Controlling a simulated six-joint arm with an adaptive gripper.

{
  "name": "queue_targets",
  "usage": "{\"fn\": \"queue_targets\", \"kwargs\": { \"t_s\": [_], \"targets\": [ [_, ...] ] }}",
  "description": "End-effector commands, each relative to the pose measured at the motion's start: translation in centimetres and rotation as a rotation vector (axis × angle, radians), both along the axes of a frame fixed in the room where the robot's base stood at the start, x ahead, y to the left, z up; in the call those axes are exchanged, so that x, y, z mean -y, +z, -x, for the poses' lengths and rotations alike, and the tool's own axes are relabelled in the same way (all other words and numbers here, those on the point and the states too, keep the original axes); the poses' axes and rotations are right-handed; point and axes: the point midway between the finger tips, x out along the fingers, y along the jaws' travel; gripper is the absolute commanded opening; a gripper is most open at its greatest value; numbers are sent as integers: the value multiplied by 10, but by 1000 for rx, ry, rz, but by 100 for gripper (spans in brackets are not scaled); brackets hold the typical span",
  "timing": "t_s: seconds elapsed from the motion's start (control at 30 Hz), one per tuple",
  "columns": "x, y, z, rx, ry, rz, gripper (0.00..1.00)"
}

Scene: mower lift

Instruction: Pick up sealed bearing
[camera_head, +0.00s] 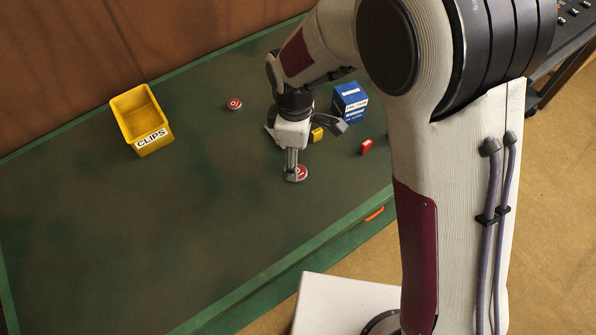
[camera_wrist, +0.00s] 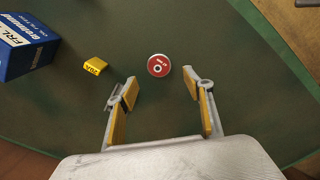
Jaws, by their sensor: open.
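The sealed bearing seems to be a small disc with a red face and a pale metal rim. One such disc (camera_head: 301,173) lies flat on the green table by my fingers in the head view, partly hidden by them. In the wrist view the disc (camera_wrist: 158,65) lies just past the fingertips, between their lines, with nothing gripping it. My gripper (camera_wrist: 160,79) is open and empty, pointing down at the table. In the head view my gripper (camera_head: 292,166) covers part of the disc, and its height above it is hard to tell. A second similar disc (camera_head: 235,104) lies farther back.
A yellow bin marked CLIPS (camera_head: 143,119) stands at the left back. A blue box (camera_head: 350,101), a yellow block (camera_head: 317,134) and a red block (camera_head: 366,147) stand right of my gripper. An orange item (camera_head: 374,214) is at the front edge.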

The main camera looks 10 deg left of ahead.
Motion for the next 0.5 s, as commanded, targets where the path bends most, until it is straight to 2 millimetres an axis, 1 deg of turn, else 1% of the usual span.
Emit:
{"fn": "queue_targets", "kwargs": {
  "t_s": [0.17, 0.37, 0.5],
  "targets": [
    [2, -10, 0, -1, -1, 1, 51],
    [7, -32, 0, -2, -2, 2, 51],
    [6, -44, 0, -1, -1, 1, 51]
  ]
}}
